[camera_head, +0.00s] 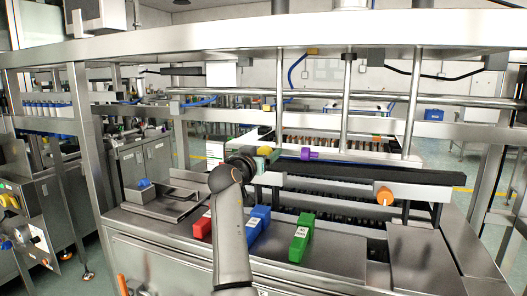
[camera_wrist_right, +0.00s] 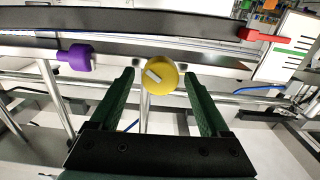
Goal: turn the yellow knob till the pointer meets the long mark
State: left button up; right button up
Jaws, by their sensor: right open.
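The yellow knob (camera_wrist_right: 160,77) is round, with a pale pointer bar on its face that slants from upper left to lower right. In the head view the knob (camera_head: 264,151) is small and partly behind my right gripper (camera_head: 248,161). In the right wrist view my right gripper (camera_wrist_right: 159,80) is open, with one green finger on each side of the knob. Gaps show between the fingers and the knob; I cannot tell how far the fingertips reach along it. I cannot make out a long mark around the knob. My left gripper is not in view.
A purple knob (camera_head: 308,154) and an orange knob (camera_head: 384,196) sit on the same machine. Red (camera_head: 202,225), blue (camera_head: 259,220) and green (camera_head: 301,238) blocks stand on the front ledge. Vertical steel rods (camera_head: 346,110) rise behind. A red lever (camera_wrist_right: 263,37) shows in the wrist view.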

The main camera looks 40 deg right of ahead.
jog(key=shift+w+d, duration=0.1)
jog(key=shift+d, duration=0.05)
jog(key=shift+c, duration=0.2)
grip_shut()
dwell(0.4)
